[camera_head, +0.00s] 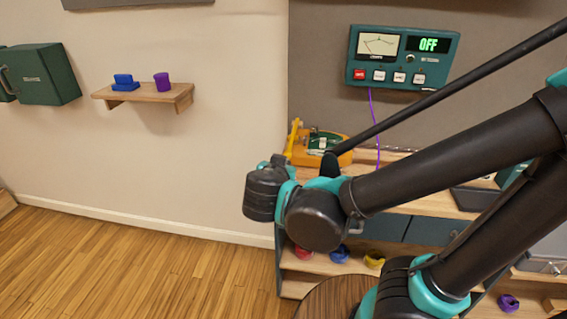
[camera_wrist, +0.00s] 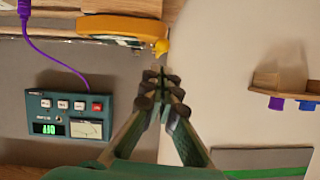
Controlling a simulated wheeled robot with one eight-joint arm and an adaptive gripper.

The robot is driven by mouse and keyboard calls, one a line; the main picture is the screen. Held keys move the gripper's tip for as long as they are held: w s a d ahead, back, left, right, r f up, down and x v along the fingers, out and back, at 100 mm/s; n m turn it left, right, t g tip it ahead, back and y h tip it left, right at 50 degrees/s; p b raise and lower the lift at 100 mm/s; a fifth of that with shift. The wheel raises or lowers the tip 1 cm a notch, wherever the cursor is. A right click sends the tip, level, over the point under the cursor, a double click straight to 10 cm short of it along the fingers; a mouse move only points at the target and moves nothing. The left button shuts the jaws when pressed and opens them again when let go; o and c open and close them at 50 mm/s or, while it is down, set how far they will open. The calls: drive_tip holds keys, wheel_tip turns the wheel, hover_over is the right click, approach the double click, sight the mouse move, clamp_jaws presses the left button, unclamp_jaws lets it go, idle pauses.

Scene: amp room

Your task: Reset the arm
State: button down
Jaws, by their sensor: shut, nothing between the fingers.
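My gripper (camera_wrist: 162,80) shows in the wrist view with its two fingers together at the tips and nothing between them. My dark arm with teal joints reaches across the right half of the head view; I cannot clearly make out the fingers there. The wrist view is turned about upside down. In it the fingers point toward the yellow round device, with open space around them.
A teal panel (camera_head: 402,58) reading OFF hangs on the wall, with a purple cable (camera_head: 372,110). A yellow device (camera_head: 305,145) sits on the workbench (camera_head: 430,201). A wall shelf (camera_head: 150,97) holds blue and purple items. A green case (camera_head: 45,75) is at far left. Floor at left is clear.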

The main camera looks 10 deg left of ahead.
drive_tip(key=s+d+f+g, duration=0.1)
drive_tip(key=d+f+g, duration=0.3)
drive_tip(key=d+f, duration=0.4)
drive_tip(key=s+d+f+n+g, duration=0.1)
drive_tip(key=d+f+g, duration=0.4)
drive_tip(key=d, duration=1.5)
wheel_tip(320, 180, down, 4)
drive_tip(key=shift+s+f, duration=0.2)
drive_tip(key=shift+s, duration=0.15)
